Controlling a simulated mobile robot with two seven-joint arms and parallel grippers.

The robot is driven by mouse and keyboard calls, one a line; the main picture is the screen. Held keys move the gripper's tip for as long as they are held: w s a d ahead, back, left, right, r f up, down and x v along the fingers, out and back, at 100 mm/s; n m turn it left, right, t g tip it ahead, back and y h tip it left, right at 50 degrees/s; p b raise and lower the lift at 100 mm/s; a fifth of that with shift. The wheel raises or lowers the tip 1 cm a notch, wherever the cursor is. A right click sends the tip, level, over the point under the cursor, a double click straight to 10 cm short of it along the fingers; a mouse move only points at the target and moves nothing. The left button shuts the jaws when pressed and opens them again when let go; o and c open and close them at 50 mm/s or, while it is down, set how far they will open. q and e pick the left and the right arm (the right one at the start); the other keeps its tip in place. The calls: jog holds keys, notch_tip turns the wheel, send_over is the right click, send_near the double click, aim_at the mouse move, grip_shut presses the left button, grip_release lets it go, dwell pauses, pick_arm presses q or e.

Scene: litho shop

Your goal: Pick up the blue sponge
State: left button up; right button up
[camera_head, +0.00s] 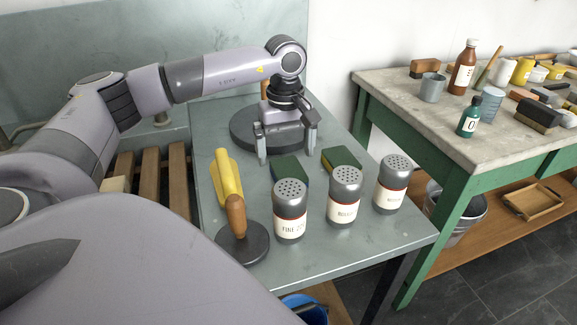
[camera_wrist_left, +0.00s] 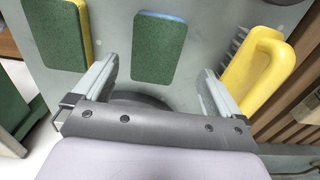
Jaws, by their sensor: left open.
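The blue sponge (camera_head: 289,168) lies on the grey metal bench, its green scouring face up. In the left wrist view its blue edge shows along the top of the green face (camera_wrist_left: 160,48). My left gripper (camera_head: 287,156) is open and empty, pointing down just behind the sponge. In the wrist view the sponge lies ahead of the gap between the two fingers (camera_wrist_left: 159,75), apart from both. A second sponge (camera_head: 341,159), green on top with a yellow edge (camera_wrist_left: 86,35), lies to the right in the head view. My right gripper is not in view.
Three shaker cans (camera_head: 290,212) stand in front of the sponges. A yellow brush (camera_head: 228,178) and a wooden-handled tool on a round base (camera_head: 243,245) are to the left. A dark round disc (camera_head: 240,132) lies behind. A cluttered green-framed table (camera_head: 400,85) stands at right.

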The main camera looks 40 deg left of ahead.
aim_at(288, 169)
pick_arm(q)
jog(key=f, duration=0.4)
jog(key=shift+w+d, duration=0.2)
jog(key=shift+w, duration=0.05)
jog(key=shift+f, duration=0.25)
jog(key=c, duration=1.1)
jog(key=shift+r, duration=0.15)
jog(key=shift+r, duration=0.65)
notch_tip(288, 169, up, 19)
jog(key=p, duration=0.2)
jog(key=shift+f, duration=0.2)
